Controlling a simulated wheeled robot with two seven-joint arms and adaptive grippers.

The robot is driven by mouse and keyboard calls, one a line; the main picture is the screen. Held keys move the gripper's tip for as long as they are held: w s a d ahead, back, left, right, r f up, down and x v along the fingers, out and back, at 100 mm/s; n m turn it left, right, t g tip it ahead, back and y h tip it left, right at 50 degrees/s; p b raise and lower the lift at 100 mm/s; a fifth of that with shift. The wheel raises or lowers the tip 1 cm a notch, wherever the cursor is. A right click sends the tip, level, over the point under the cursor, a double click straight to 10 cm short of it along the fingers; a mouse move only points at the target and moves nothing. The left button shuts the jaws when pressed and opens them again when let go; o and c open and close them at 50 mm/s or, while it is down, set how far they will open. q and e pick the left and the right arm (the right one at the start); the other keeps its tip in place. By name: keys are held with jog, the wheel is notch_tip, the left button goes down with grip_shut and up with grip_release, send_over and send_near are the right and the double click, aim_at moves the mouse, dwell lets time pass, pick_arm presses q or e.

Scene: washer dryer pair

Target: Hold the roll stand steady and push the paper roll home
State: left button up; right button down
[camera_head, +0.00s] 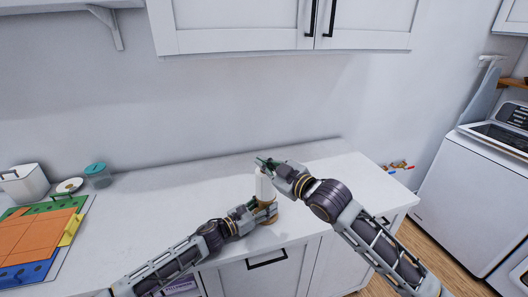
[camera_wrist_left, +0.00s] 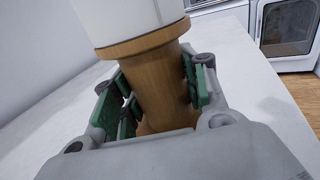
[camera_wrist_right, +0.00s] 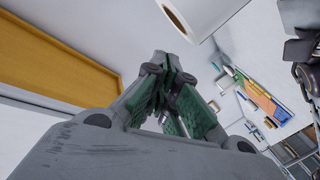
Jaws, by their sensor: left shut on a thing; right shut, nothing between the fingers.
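The white paper roll (camera_head: 264,187) stands upright on the wooden roll stand (camera_wrist_left: 158,85), near the front edge of the white counter. In the left wrist view the roll's lower end (camera_wrist_left: 125,18) meets the stand's wooden collar; I cannot tell if a small gap is left. My left gripper (camera_head: 262,211) is shut around the stand's wooden stem, below the collar, with a green-padded finger on each side (camera_wrist_left: 160,92). My right gripper (camera_head: 264,163) is shut and empty at the roll's top end. In the right wrist view the roll (camera_wrist_right: 190,15) is just beyond its fingertips (camera_wrist_right: 168,62).
An orange, blue and green board (camera_head: 38,238), a white container (camera_head: 24,183), a small dish (camera_head: 70,186) and a teal-lidded jar (camera_head: 97,174) stand at the counter's left. White cupboards (camera_head: 270,28) hang above. A white machine (camera_head: 475,185) stands right. The counter's middle is clear.

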jog(key=w+a+f+n+g+h, duration=0.35)
jog(key=a+n+g, duration=0.2)
jog(key=n, duration=0.95)
jog(key=d+r+n+g+h, duration=0.1)
jog(key=n, duration=0.2)
jog(key=d+r+n+g+h, duration=0.1)
jog(key=n+h, duration=0.1)
jog(key=n, duration=0.1)
jog(key=d+r+n+g+h, duration=0.1)
jog(key=r+n, duration=0.1)
jog(key=n, duration=0.1)
jog(key=shift+s+d+r+g, duration=0.1)
jog(key=shift+g, duration=0.15)
jog(key=shift+s+d+r+n+g+h, duration=0.2)
jog(key=shift+d+r+n+h, duration=0.35)
jog(key=shift+n, duration=0.2)
jog(key=shift+s+d+r+n+g+h, duration=0.1)
jog(key=shift+d+r+n+g+h, duration=0.15)
jog(key=shift+d+r+n, duration=0.35)
jog(key=shift+w+a+f, duration=0.1)
jog(key=shift+a, duration=0.1)
